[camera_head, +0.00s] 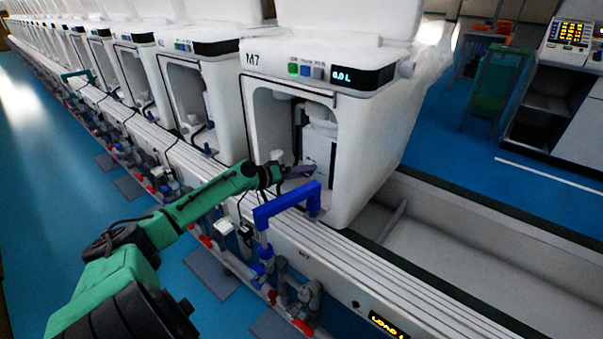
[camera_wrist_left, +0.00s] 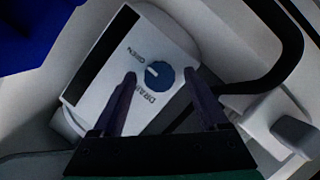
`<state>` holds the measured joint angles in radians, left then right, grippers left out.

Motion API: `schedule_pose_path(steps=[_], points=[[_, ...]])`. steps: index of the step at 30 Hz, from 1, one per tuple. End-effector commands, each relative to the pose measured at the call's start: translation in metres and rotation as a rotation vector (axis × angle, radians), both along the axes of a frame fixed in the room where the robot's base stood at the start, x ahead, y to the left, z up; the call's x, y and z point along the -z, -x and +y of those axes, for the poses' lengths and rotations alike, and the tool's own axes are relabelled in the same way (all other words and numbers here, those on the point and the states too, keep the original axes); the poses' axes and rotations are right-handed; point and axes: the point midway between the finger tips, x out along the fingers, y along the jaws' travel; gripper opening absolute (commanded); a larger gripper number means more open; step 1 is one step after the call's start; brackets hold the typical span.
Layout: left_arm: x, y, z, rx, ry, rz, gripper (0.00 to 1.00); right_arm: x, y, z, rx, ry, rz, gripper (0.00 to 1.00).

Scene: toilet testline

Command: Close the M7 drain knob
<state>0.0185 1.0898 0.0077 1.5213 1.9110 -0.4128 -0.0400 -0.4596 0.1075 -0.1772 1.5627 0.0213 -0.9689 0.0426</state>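The M7 toilet unit (camera_head: 357,108) stands at the centre right with an open front bay. In the left wrist view, the round blue drain knob (camera_wrist_left: 159,77) sits on a white panel (camera_wrist_left: 121,95) printed "DRAIN" and "OPEN". Its white mark points up and left, roughly toward "OPEN". My left gripper (camera_head: 312,170) is at the mouth of the bay. In the wrist view its fingers (camera_wrist_left: 161,78) are apart, one on each side of the knob, with visible gaps. They hold nothing. The knob cannot be made out in the head view. My right gripper is not in view.
A blue pipe handle (camera_head: 285,203) rises just in front of the bay, close to my left gripper. A black hose (camera_wrist_left: 275,75) curves beside the panel. A white rail (camera_head: 400,283) runs below the units. Other toilet units (camera_head: 203,90) line up to the left.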

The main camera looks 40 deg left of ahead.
Motion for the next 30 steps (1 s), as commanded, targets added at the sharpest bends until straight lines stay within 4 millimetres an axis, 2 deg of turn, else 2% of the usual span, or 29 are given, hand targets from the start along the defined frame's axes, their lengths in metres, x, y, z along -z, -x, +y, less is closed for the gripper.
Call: schedule_pose_path(steps=[1,3,5,6,16,23,30], points=[[0.0,0.0,0.0,0.0,0.0,0.0,0.58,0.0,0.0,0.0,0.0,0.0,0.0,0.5],[0.0,0.0,0.0,0.0,0.0,0.0,0.31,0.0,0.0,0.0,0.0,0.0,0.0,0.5],[0.0,0.0,0.0,0.0,0.0,0.0,0.08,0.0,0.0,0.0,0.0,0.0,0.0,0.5],[0.0,0.0,0.0,0.0,0.0,0.0,0.0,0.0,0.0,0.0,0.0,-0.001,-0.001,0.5],[0.002,0.0,0.0,0.0,0.036,-0.002,0.0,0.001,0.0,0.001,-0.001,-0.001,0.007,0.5],[0.004,0.0,0.001,-0.001,0.153,-0.005,0.0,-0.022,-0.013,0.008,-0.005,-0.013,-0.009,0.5],[0.006,0.0,0.002,-0.002,0.354,-0.01,0.0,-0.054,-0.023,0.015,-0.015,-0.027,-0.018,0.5]])
